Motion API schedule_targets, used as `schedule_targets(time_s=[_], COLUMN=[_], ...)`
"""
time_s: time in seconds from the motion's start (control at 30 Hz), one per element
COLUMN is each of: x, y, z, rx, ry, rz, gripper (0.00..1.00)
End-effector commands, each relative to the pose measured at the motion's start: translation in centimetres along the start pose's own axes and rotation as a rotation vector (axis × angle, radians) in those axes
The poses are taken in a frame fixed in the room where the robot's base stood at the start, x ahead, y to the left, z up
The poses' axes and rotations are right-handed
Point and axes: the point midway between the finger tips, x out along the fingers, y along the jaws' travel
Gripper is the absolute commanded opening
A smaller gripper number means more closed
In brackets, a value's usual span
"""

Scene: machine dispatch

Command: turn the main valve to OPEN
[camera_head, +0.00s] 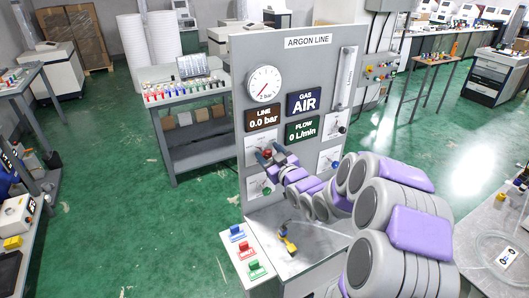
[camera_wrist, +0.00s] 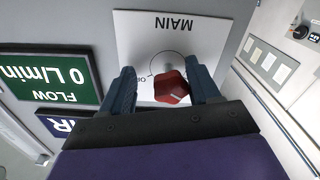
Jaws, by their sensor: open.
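The main valve is a red knob (camera_wrist: 171,88) on a white plate marked MAIN (camera_wrist: 185,32), upside down in the wrist view. Part of a dial arc and a partly hidden word show beside the knob. My gripper (camera_wrist: 160,68) is open, its dark fingers on either side of the knob. The right finger is very close to it; I cannot tell whether it touches. In the head view my gripper (camera_head: 268,156) is at the left of the ARGON LINE panel (camera_head: 343,60), largely covering the main valve. The knob's exact setting is unclear.
The gauge (camera_head: 264,84) points low. Signs read LINE 0.0 bar (camera_head: 263,117), GAS AIR (camera_head: 304,101) and FLOW 0 L/min (camera_head: 302,130). Other valve plates sit below (camera_head: 259,182) and right (camera_head: 329,160). A yellow-and-dark object (camera_head: 287,240) lies on the shelf below. Coloured tags (camera_head: 246,250) stand at left.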

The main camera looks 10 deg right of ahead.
Motion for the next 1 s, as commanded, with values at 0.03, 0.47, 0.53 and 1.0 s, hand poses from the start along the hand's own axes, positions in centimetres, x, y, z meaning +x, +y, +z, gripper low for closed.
schedule_targets(time_s=[0.03, 0.47, 0.53, 1.0], x=[0.05, 0.27, 0.24, 0.12], y=[-0.24, -0.88, -0.84, -0.77], z=[-0.1, -0.27, -0.23, -0.07], rx=[-0.001, -0.007, -0.006, -0.003], ry=[0.0, -0.002, -0.002, -0.006], rz=[0.0, -0.001, -0.003, -0.001], gripper=[0.61, 0.31, 0.24, 0.05])
